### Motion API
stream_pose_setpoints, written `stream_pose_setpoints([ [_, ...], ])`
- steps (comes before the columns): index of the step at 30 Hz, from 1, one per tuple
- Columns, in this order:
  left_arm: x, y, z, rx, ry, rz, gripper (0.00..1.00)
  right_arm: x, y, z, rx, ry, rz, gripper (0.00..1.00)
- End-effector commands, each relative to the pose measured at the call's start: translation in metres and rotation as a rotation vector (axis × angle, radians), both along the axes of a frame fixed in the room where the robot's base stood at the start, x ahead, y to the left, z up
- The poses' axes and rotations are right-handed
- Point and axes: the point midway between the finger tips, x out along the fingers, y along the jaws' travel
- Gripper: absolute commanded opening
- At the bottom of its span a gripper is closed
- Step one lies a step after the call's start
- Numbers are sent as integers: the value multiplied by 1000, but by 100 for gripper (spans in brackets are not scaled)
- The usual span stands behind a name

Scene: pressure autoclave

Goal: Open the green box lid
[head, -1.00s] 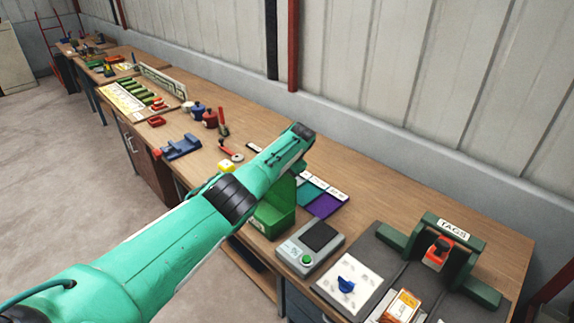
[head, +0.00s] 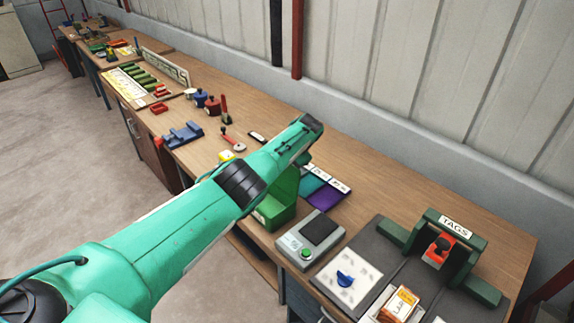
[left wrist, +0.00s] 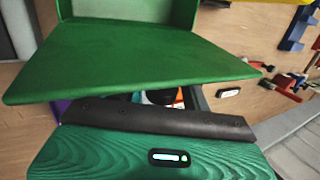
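The green box (head: 275,211) stands on the workbench below my left forearm, partly hidden by it. A green panel rises at its back; the arm covers its upper part. In the left wrist view a broad, flat green panel (left wrist: 130,62) fills the upper middle, joined to a green wall behind it, and appears to be the lid. My left gripper (left wrist: 150,118) shows as a dark bar just below the panel's near edge. Its fingertips are not clearly visible, and I cannot tell whether it touches the panel. My right gripper is in neither view.
A grey scale (head: 312,238) stands right of the box, with a TAGS stand (head: 438,245) farther right. Purple and teal mats (head: 323,194) lie behind the box. A blue vise (head: 183,134) and pots (head: 204,101) stand to the left. The bench's back right is clear.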

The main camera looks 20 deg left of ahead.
Motion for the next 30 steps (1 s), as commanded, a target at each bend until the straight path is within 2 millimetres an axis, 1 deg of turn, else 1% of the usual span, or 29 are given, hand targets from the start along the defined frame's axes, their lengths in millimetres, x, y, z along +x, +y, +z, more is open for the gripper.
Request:
stream_pose_setpoints([
  [8, 1, -1, 3, 0, -2, 0, 48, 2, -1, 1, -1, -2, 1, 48],
  [13, 1, -5, 15, 0, -3, 0, 48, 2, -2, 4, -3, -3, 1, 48],
  [16, 0, -10, 27, 0, -3, 0, 48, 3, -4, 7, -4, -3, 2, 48],
  [21, -1, -23, 53, -1, -5, -2, 48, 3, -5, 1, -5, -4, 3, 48],
  [27, -2, -41, 91, -1, -4, -1, 48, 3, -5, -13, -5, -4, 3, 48],
  [30, -3, -47, 107, -1, -4, -1, 48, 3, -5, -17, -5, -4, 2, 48],
])
